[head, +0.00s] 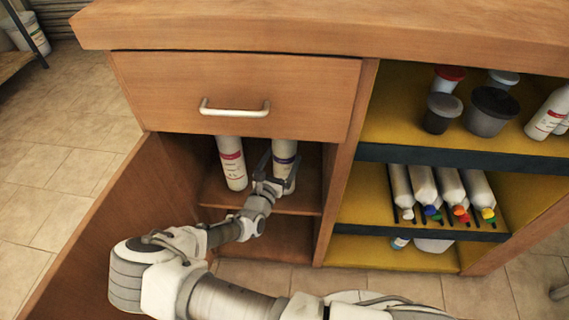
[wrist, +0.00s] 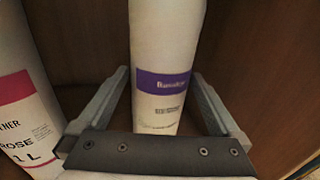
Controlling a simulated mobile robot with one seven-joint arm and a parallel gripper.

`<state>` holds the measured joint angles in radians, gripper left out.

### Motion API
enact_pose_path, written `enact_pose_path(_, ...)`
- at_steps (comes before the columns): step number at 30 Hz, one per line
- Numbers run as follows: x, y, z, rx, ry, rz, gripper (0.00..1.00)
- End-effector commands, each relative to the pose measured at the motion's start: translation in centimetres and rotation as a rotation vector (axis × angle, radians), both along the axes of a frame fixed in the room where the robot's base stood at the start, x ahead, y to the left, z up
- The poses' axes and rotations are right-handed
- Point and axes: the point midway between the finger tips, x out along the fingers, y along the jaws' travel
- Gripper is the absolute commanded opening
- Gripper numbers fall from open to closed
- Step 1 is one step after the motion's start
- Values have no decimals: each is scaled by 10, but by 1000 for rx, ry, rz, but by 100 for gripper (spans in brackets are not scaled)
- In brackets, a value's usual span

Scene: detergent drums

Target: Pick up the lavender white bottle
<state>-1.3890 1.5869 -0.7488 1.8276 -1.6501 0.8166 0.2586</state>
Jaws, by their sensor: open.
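The lavender white bottle, white with a purple label band, stands on the cupboard shelf in the head view (head: 285,150). In the wrist view the same bottle (wrist: 165,45) stands between my two fingers, with gaps showing on both sides near the fingertips. My gripper (head: 273,168) reaches into the open cupboard and is open around the bottle; it also shows in the wrist view (wrist: 160,80). The bottle's top is hidden by the drawer in the head view and cut off in the wrist view.
A white bottle with a red label (head: 232,163) stands just left, also in the wrist view (wrist: 22,120). The drawer (head: 235,95) sits above, and a wooden divider (head: 345,160) is at right. The open door (head: 95,225) is at left. Right shelves hold tubs (head: 490,112) and several tubes.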

Motion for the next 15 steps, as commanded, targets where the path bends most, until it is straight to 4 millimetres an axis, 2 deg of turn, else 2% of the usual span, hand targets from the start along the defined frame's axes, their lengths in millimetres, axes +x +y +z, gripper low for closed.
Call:
enact_pose_path(3,16,-6,-2,-1,-1,-2,100)
enact_pose_path(6,21,-7,-1,-1,1,-2,100)
enact_pose_path(13,23,-7,0,-1,1,-1,100)
enact_pose_path(15,23,-7,0,-1,1,-1,87)
